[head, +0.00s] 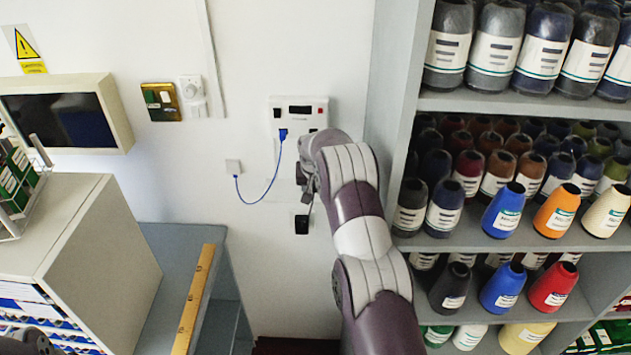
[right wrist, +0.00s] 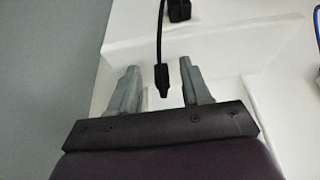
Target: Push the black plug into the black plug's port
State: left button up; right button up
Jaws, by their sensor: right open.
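The black plug (right wrist: 162,78) hangs on a black cable and shows between the two grey fingertips of my right gripper (right wrist: 160,70). The fingers are open, with a gap on each side of the plug. In the head view my right gripper (head: 306,178) is by the wall, just below the white port panel (head: 298,103), and hides the plug. A blue plug (head: 283,134) with a blue cable sits in the panel's left part. My right arm covers the panel's lower right, so the black plug's port cannot be made out. My left gripper is not seen.
A black box (head: 301,224) on the wall below the gripper carries the black cable. The blue cable loops to a small white wall box (head: 233,167). A shelf unit (head: 398,70) with thread cones stands close on the right. The wall left of the panel is mostly free.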

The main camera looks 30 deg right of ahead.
jog(key=shift+f, duration=0.1)
jog(key=shift+a, duration=0.1)
grip_shut()
